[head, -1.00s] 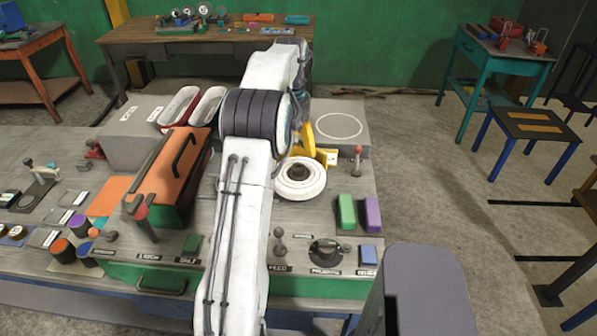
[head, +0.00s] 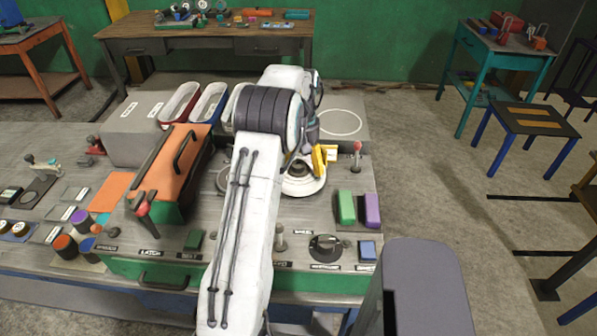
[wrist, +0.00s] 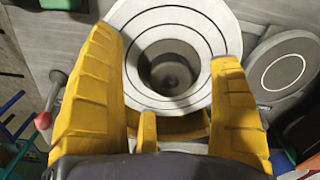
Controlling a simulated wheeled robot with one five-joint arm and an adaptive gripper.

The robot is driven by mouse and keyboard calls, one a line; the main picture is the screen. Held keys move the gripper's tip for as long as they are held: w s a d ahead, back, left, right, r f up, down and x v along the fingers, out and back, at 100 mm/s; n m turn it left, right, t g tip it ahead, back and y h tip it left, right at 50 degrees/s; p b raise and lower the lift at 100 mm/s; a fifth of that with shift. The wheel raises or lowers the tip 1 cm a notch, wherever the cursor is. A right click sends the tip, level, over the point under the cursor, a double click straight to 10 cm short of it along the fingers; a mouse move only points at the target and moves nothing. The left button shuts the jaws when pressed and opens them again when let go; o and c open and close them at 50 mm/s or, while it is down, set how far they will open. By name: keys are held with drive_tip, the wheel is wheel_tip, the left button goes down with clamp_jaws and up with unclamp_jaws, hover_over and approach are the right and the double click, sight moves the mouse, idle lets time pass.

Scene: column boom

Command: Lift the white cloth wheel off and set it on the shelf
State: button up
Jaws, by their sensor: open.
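The white cloth wheel (head: 304,188) sits at the right of the workbench, partly hidden by my arm and gripper. In the wrist view the wheel (wrist: 142,72) shows dark concentric rings around a dark, recessed hub. My gripper (wrist: 170,50) is open, its yellow fingers spread on either side of the wheel's middle. It is close over the wheel; whether the fingers touch it I cannot tell. In the head view my gripper (head: 321,158) shows only in part. A grey raised surface with a white ring outline (head: 342,123) lies behind; I cannot tell whether it is the shelf.
A grey round disc (wrist: 287,66) is beside the wheel. A red-topped lever (head: 357,158) stands to its right, with green (head: 346,207) and purple (head: 371,209) blocks nearer. An orange-topped box with a handle (head: 172,172) stands left of my arm.

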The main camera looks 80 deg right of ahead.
drive_tip(key=shift+f, duration=0.3)
drive_tip(key=shift+c, duration=0.4)
drive_tip(key=shift+a, duration=0.1)
clamp_jaws()
drive_tip(key=shift+r, duration=0.1)
idle(0.4)
